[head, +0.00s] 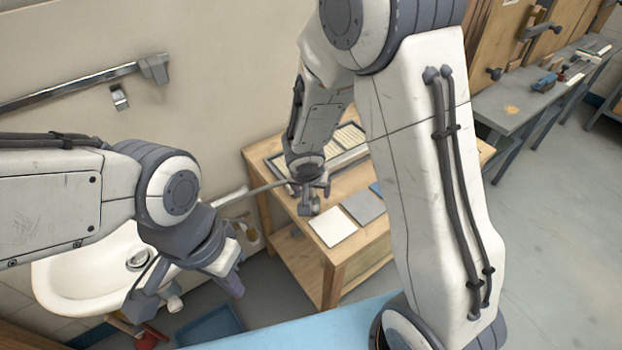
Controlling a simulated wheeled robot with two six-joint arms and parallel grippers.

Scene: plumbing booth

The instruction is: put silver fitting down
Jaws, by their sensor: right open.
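My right gripper (313,197) is over the wooden table, just above its left part and close to the mats. It is open, and its fingertips are small and partly dark in this view. I cannot make out a silver fitting clearly; the fingers may hide it. A white mat (332,228), a grey mat (364,208) and a partly hidden blue mat (376,188) lie on the wooden table (335,256). My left gripper (187,290) hangs in front of the white sink, with its fingers spread wide and nothing visible between them.
The white sink (75,275) stands at left, with a grey pipe (255,190) running toward the table. A tray with light strips (347,138) is at the table's back. A metal rail (70,87) is on the wall. A grey workbench (530,95) stands at right beyond open floor.

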